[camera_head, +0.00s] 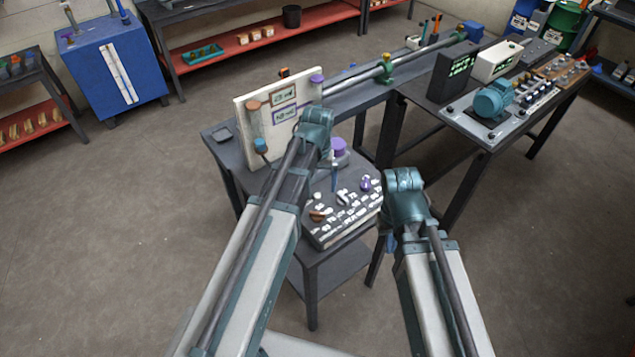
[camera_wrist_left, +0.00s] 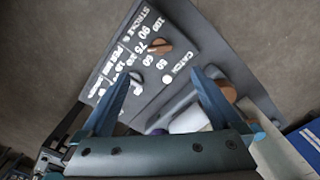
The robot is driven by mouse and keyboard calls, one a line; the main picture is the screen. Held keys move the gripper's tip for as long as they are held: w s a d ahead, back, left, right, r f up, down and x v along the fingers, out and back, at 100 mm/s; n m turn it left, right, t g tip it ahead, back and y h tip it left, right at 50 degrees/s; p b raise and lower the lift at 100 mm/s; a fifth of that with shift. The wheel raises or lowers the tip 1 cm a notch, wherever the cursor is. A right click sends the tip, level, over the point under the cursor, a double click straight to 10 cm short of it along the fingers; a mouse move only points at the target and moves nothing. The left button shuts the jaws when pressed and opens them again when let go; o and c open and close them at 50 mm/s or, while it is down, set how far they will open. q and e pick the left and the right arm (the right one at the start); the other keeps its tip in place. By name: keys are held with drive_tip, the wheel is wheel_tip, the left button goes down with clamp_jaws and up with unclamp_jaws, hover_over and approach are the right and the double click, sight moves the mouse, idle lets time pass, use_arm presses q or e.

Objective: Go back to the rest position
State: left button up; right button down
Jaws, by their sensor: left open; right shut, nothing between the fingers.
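My left gripper (camera_head: 334,178) hangs over the small dark table, above a sloped panel with white markings and knobs (camera_head: 345,208). In the left wrist view my left gripper (camera_wrist_left: 165,95) has its two blue fingers spread wide, with nothing between them. The panel (camera_wrist_left: 130,55) lies beyond the fingertips, with an orange-brown knob and the words STROKE and CATCH. My right gripper (camera_head: 389,242) is low beside the small table's right side, mostly hidden behind its own wrist. It is shut and holds nothing visible.
A cream board (camera_head: 280,100) with coloured knobs stands on the small table (camera_head: 222,138), close to my left wrist. A long bench (camera_head: 485,132) at the right holds a teal motor (camera_head: 493,100) and dark and white boxes. Open floor lies left and right.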

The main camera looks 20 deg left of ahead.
use_arm(q)
drive_tip(key=s+d+f+m+y+b, duration=0.1)
drive_tip(key=s+d+f+m+b, duration=0.4)
drive_tip(key=s+d, duration=0.5)
drive_tip(key=s+f+b, duration=0.2)
drive_tip(key=s, duration=0.2)
drive_tip(key=shift+s+d, duration=0.2)
drive_tip(key=shift+s, duration=0.05)
use_arm(e)
wheel_tip(320, 180, down, 7)
